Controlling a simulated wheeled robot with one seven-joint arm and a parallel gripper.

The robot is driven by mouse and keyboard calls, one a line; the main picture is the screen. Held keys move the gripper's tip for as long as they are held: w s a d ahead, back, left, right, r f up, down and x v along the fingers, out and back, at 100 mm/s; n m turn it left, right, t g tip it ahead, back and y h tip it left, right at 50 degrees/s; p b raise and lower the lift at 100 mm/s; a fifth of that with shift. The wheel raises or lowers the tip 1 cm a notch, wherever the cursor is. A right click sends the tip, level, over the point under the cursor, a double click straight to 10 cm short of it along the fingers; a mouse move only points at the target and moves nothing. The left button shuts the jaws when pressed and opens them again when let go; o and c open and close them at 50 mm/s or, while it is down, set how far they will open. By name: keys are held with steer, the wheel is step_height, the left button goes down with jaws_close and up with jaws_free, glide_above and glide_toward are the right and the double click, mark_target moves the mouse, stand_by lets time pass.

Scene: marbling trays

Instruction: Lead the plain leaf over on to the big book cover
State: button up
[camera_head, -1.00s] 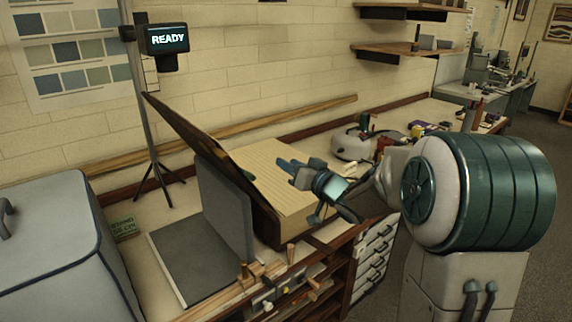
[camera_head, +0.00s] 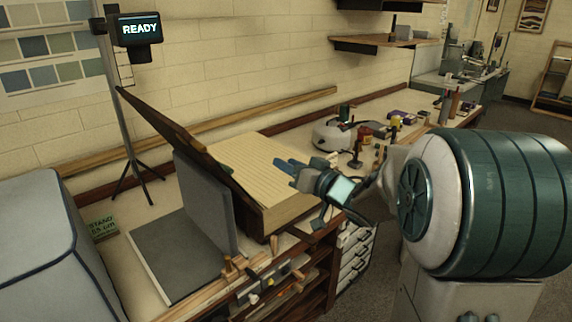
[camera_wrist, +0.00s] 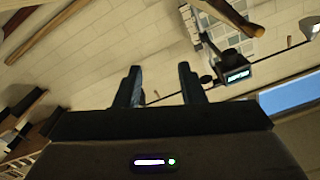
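The big book lies open on the bench in the head view, with a thick block of pale, finely lined pages (camera_head: 245,165). Its brown cover (camera_head: 170,125) stands tilted up on the left, leaning towards a grey upright block (camera_head: 205,202). I cannot tell a separate plain leaf from the top of the page block. My gripper (camera_head: 284,163) is over the right edge of the pages, apparently above them and holding nothing. In the wrist view its two fingers (camera_wrist: 158,88) stand apart with a gap between them; no page shows there.
A dark grey flat slab (camera_head: 180,255) lies left of the book. A tripod with a READY display (camera_head: 138,28) stands behind. A white device (camera_head: 335,135) and several small jars sit at the right. Wooden pegs (camera_head: 255,262) line the front edge.

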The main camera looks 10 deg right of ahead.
stand_by(0.5)
steer(key=shift+s+d+f+m+g+h, duration=1.2)
steer(key=shift+s+d+h, duration=1.5)
steer(key=shift+h, duration=2.3)
steer(key=s+a+f+g, duration=0.2)
steer(key=s+f+g, duration=0.2)
steer(key=s, duration=0.7)
steer(key=s+a+f+g, duration=0.2)
steer(key=s+f+g, duration=0.2)
steer(key=s, duration=0.8)
steer(key=shift+a+g, duration=0.2)
steer(key=shift+g, duration=0.5)
